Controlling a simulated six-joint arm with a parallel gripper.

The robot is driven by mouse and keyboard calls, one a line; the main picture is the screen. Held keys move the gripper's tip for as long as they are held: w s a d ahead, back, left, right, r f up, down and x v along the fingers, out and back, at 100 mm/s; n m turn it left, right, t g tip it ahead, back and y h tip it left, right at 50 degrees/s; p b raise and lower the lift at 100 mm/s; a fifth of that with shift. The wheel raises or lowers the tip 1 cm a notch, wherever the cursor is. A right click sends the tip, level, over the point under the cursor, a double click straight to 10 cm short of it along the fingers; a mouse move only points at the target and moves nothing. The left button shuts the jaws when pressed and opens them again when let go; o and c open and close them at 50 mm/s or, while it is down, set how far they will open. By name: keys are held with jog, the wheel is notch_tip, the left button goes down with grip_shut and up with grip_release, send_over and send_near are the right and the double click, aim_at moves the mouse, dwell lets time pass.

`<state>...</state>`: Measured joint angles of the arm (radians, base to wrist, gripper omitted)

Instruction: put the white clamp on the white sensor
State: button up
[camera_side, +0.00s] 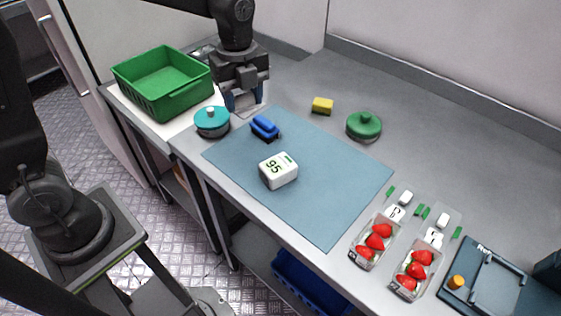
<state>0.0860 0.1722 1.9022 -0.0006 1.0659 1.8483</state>
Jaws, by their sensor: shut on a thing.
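My gripper (243,104) points down near the back left corner of the blue mat, shut on a pale thing (246,101) that I take to be the white clamp. The fingers hide most of its shape. The white sensor (278,171) looks to be the white box with the dark marking "95" on its top. It rests on the mat (325,200), in front and to the right of my gripper, and nothing lies on it. A blue clamp-like piece (265,127) lies between them at the mat's back left.
A green crate (178,103) and a teal round lid (212,131) stand left of my gripper. A yellow block (322,105) and a green round lid (364,127) are behind the mat. Strawberry trays (361,254) and a dark device (491,287) stand right. The mat's right half is clear.

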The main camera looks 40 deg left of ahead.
jog(key=shift+s+a+r, duration=0.1)
jog(key=shift+s+a, duration=0.1)
jog(key=shift+a, duration=0.2)
jog(key=shift+s+a+r, duration=0.1)
jog(key=shift+s+a, duration=0.05)
jog(key=shift+a, duration=0.25)
jog(key=shift+s+f, duration=0.1)
send_over(279, 166)
notch_tip(279, 166, down, 7)
jog(key=shift+r, duration=0.2)
jog(key=shift+f, duration=2)
jog(key=shift+f, duration=0.2)
jog(key=o, duration=0.9)
